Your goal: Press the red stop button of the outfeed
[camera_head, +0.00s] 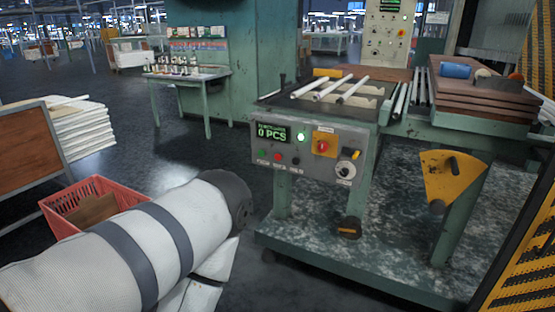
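The outfeed's grey control panel (305,176) faces me, right of the middle. A small red button (278,157) sits below the display, between a green button (262,152) and a dark one (295,161). A larger red button (322,146) sits on a yellow plate to the right. The small labels are too blurred to read for sure. My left arm comes in from the lower left and ends short of the panel. Neither of my grippers is visible.
A red crate (99,190) is on the floor at left. A striped barrier (522,250) borders the right edge.

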